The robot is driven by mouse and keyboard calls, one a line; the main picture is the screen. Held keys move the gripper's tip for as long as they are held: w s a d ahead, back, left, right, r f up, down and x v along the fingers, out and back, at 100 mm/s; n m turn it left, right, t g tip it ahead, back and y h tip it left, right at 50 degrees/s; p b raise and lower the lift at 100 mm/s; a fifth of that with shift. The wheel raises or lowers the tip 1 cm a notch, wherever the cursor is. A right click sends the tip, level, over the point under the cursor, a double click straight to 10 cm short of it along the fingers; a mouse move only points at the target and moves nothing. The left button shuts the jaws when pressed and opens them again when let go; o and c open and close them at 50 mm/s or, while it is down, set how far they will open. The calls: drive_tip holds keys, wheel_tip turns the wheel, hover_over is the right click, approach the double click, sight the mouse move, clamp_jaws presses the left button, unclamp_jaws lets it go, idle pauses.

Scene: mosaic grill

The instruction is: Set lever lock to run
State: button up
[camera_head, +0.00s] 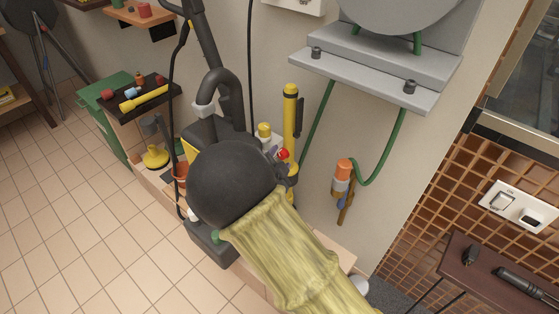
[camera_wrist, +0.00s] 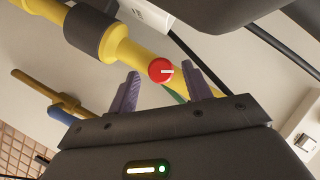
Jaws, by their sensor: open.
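A red round knob (camera_wrist: 161,70) with a white pointer mark shows in the wrist view; it looks like the lever lock. It sits beside a yellow tube (camera_wrist: 125,50) with a dark collar (camera_wrist: 90,32). The white mark points right in that view. My gripper (camera_wrist: 160,72) is open, its two purple fingers on either side of the knob; I cannot tell whether they touch it. In the head view the red knob (camera_head: 283,154) shows small next to the yellow upright post (camera_head: 290,112), with my arm hiding the gripper. No run label is readable.
A black upright machine (camera_head: 215,120) with a hose stands behind my arm. A grey wall shelf (camera_head: 365,75) with green hoses hangs to the right, above an orange-capped fitting (camera_head: 342,170). A dark side table (camera_head: 500,275) is lower right. Tiled floor at left is clear.

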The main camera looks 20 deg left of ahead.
drive_tip(key=shift+w+f, duration=0.1)
drive_tip(key=shift+w, duration=0.2)
drive_tip(key=c, duration=1)
drive_tip(key=shift+o, duration=0.2)
